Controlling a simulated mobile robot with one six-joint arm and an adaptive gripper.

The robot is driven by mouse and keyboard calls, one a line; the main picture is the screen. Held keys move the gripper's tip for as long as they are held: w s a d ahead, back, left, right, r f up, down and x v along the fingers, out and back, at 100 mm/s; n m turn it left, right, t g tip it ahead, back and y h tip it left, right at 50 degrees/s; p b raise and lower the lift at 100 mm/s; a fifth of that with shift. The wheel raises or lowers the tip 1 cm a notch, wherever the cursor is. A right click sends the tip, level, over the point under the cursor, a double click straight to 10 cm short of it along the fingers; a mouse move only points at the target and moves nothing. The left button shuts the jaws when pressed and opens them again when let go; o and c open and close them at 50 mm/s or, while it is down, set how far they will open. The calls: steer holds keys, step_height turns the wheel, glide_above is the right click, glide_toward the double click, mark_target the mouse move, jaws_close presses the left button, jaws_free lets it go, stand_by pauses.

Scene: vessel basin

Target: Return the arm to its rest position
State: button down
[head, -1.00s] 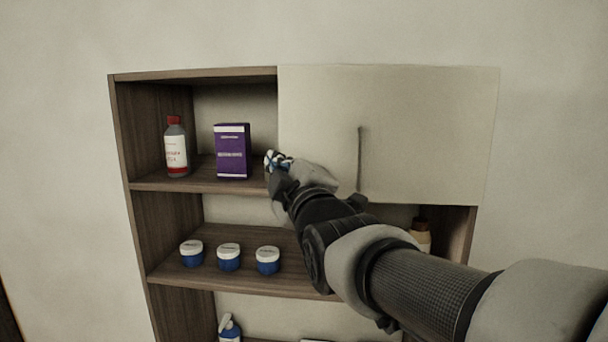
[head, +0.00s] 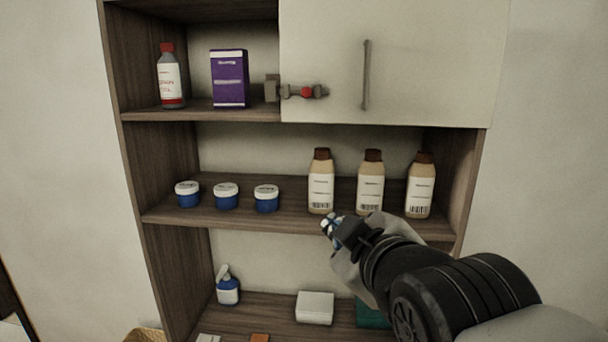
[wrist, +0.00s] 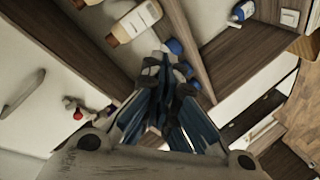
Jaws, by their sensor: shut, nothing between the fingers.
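My gripper (head: 330,226) is in front of the cabinet's middle shelf, near its front edge and below the tan bottles. Its fingers are together with nothing between them. In the wrist view the closed fingers of my gripper (wrist: 163,62) point toward the shelves. My arm comes in from the lower right of the head view and hides part of the lower shelf.
The cabinet door (head: 420,65) has a vertical handle (head: 366,75) and a latch with a red knob (head: 306,92). Tan bottles (head: 321,185) and blue jars (head: 226,197) stand on the middle shelf (head: 170,216). A purple box (head: 229,80) stands above.

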steer(key=s+d+f+m+g+h+b, duration=0.1)
steer(key=s+d+f+m+g+b, duration=0.2)
steer(key=s+f, duration=0.3)
steer(key=s+d+f+m+g+h+b, duration=0.1)
steer(key=s+f, duration=0.6)
steer(key=f, duration=0.9)
steer(key=s+d+f+m+g+h+b, duration=0.1)
steer(key=s+d+f+m+g+b, duration=0.3)
steer(key=f, duration=0.7)
steer(key=s+m+g+b, duration=0.1)
steer(key=s+m+b, duration=0.1)
steer(key=s+b, duration=0.1)
steer(key=shift+d+f+m+g+b, duration=0.3)
steer(key=shift+d+f+m, duration=0.05)
steer(key=shift+m, duration=0.05)
steer(key=c, duration=2.3)
jaws_free()
